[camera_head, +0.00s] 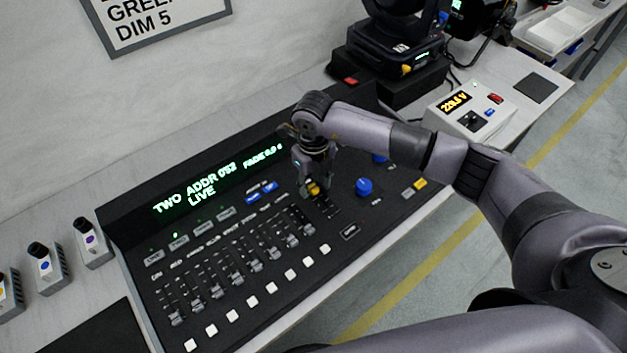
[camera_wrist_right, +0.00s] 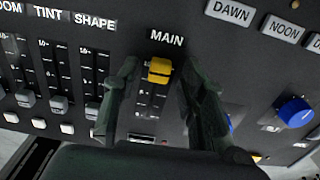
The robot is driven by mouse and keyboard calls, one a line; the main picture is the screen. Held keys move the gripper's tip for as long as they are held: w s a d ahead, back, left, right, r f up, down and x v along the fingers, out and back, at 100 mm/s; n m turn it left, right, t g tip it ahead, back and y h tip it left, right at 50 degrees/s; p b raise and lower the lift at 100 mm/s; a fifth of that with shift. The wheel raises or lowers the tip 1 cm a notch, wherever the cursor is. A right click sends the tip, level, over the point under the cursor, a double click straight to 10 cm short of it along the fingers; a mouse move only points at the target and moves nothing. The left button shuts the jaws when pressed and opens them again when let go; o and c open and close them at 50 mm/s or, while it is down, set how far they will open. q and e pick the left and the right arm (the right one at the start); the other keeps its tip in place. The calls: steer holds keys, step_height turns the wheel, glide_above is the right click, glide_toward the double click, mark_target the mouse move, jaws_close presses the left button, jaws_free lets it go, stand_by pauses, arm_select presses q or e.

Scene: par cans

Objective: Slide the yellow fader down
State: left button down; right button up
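The yellow fader (camera_head: 313,188) sits on the black lighting console. In the right wrist view the yellow fader cap (camera_wrist_right: 159,70) is at the upper end of its slot, just below the MAIN label. Its slot (camera_wrist_right: 150,102) runs down from it with scale marks on both sides. My right gripper (camera_head: 311,178) is over the console, pointing down at the fader. In the right wrist view its two fingers (camera_wrist_right: 159,75) stand apart, one on each side of the cap, with a gap visible on both sides. My left gripper is not in view.
Grey faders (camera_head: 257,267) and white buttons (camera_head: 268,288) lie left of the yellow one. A blue knob (camera_head: 364,186) stands to its right. The console display (camera_head: 200,190) is behind. A voltage box (camera_head: 470,110) and stage light (camera_head: 400,45) stand further back.

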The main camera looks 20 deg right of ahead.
steer(key=shift+f, duration=0.25)
jaws_close()
stand_by(0.4)
stand_by(0.4)
